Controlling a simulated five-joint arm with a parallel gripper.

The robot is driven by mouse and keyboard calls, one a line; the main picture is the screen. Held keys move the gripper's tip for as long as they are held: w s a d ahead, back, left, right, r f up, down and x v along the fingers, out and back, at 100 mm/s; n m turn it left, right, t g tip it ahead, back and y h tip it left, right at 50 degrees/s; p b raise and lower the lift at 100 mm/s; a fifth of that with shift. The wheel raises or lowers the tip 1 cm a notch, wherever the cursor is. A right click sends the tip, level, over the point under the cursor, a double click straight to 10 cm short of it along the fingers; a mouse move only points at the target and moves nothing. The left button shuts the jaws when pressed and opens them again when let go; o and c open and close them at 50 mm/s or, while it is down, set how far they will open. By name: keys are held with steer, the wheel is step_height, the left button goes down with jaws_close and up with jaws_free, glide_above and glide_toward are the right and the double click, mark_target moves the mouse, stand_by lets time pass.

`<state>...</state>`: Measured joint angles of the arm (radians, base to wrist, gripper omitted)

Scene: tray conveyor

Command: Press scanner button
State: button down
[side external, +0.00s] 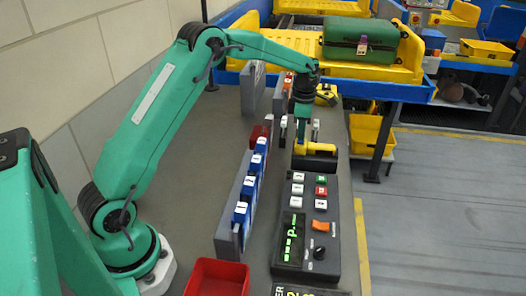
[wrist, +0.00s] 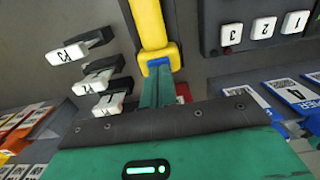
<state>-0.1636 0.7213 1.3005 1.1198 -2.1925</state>
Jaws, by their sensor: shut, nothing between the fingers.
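The yellow scanner (side external: 319,148) lies by a black block just beyond the control panel in the side view. In the wrist view the yellow scanner body (wrist: 148,25) runs up from the centre, with a blue piece (wrist: 158,61) at its lower end. I cannot tell whether this blue piece is the button. My gripper (side external: 301,140) points down at the left end of the scanner. Its green fingers (wrist: 160,88) are shut and empty, with tips close to the blue piece. I cannot tell whether they touch it.
A dark control panel (side external: 290,258) with numbered keys, an orange switch and a knob stands nearer the camera. A rack of blue cards (side external: 240,213) is at its left. A red bin (side external: 218,278) is in front. A green case (side external: 361,39) sits on the yellow conveyor tray behind.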

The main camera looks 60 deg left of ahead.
steer(key=shift+f, duration=0.2)
steer(key=shift+s+f, duration=0.1)
steer(key=shift+f, duration=1)
steer(key=shift+r, duration=0.15)
step_height(320, 180, up, 15)
steer(key=shift+w, duration=0.2)
stand_by(0.7)
